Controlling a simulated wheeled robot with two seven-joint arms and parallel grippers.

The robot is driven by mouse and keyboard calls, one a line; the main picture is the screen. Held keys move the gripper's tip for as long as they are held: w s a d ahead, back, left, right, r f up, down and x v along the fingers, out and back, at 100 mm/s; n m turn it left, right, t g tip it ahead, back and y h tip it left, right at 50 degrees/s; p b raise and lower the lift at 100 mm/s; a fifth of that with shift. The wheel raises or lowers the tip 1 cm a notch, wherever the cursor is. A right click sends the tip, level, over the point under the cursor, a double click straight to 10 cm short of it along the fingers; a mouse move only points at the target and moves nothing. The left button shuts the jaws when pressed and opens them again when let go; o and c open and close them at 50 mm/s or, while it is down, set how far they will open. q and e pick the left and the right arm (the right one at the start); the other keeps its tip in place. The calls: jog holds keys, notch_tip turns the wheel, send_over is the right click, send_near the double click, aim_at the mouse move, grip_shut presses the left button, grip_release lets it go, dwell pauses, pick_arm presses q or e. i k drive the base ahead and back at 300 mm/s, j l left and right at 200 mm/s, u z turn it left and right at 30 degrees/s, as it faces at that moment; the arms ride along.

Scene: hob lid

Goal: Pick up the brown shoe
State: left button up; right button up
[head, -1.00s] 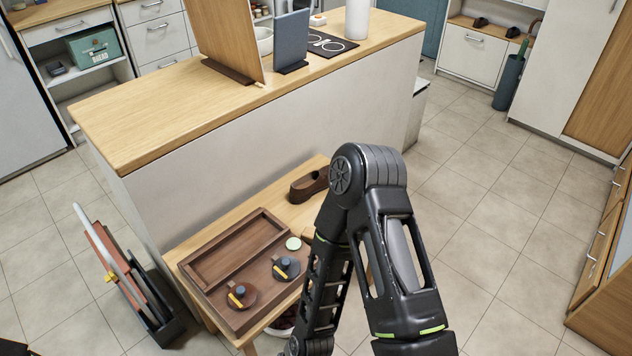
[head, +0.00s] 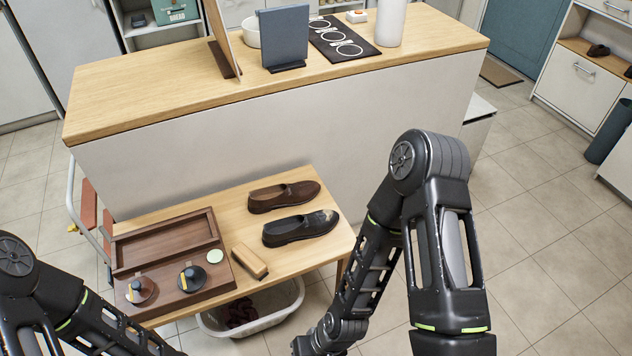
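The brown shoe (head: 284,196) lies on the low wooden bench (head: 232,206), at its back right, toe to the right. A black shoe (head: 300,228) with a pale patch near its toe lies just in front of it, side by side. Both arms show in the head view, my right arm to the right of the bench and my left arm at the lower left. Neither gripper's fingers can be seen. Nothing of mine touches the brown shoe.
A wooden tray (head: 168,247) with two round tins and a pale disc sits on the bench's left. A wood-backed brush or block (head: 249,262) lies beside it. A white basket (head: 262,312) is underneath. The tall counter (head: 290,124) stands close behind.

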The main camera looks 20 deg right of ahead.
aim_at(285, 192)
jog(key=i+l+u, duration=0.15)
jog(key=l, duration=0.5)
jog(key=i+l+u, duration=0.1)
jog(key=l, duration=0.6)
jog(key=i+l+u, duration=0.15)
jog(key=l, duration=0.6)
jog(key=i+l+u, duration=0.15)
jog(key=l, duration=0.55)
jog(key=i+l+u, duration=0.15)
jog(key=l, duration=0.6)
